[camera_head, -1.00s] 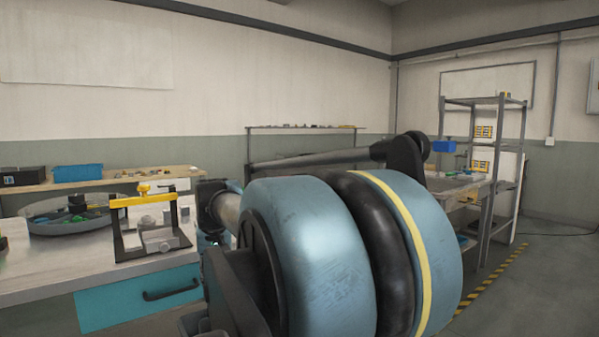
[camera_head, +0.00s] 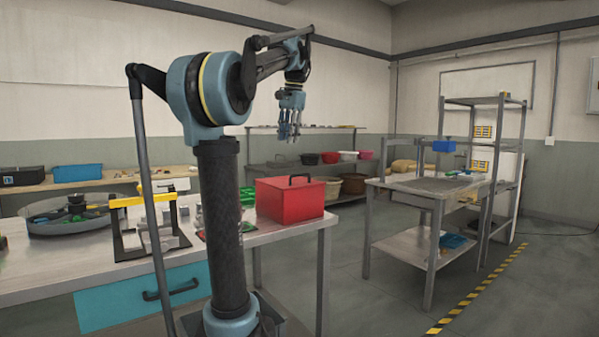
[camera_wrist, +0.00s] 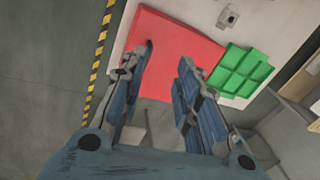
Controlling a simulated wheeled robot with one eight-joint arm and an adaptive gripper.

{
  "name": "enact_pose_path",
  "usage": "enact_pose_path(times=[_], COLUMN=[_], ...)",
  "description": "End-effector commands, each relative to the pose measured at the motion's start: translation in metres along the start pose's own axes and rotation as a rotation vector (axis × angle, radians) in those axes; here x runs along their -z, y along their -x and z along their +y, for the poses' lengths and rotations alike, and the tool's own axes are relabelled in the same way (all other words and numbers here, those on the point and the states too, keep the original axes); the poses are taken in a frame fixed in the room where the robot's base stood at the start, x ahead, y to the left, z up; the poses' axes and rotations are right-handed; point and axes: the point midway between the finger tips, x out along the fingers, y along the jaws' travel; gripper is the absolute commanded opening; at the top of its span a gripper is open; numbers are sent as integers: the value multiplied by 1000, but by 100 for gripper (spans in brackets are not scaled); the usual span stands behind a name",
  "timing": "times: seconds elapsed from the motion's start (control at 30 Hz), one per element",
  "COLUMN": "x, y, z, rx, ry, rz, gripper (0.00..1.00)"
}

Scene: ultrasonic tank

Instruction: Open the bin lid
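The red bin (camera_head: 288,207) stands on the right end of the workbench, its lid shut with a dark handle (camera_head: 299,178) on top. In the wrist view the red lid (camera_wrist: 178,32) lies beyond my fingers; the handle cannot be made out clearly there. My gripper (camera_head: 289,137) hangs fingers-down above the bin, apart from it. In the wrist view my gripper (camera_wrist: 166,54) is open, with nothing seen between its two fingers.
A green divided tray (camera_wrist: 241,70) is beside the bin. A yellow-and-black frame (camera_head: 145,225) and a round grey tray (camera_head: 75,226) stand farther left on the workbench (camera_head: 60,270). A metal table (camera_head: 410,190) is to the right, with open floor between.

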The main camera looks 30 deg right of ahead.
Motion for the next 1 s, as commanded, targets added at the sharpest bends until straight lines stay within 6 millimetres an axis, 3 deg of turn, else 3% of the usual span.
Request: enact_pose_path(times=[0.03,0.2,0.4,0.57,1.0], x=[18,52,65,65,64], y=[10,33,38,22,-54], z=[5,17,23,22,21], rx=[2,8,10,10,10], ry=[-44,-148,-186,-186,-184], rz=[1,0,0,0,0], gripper=[30,30,30,30,30])
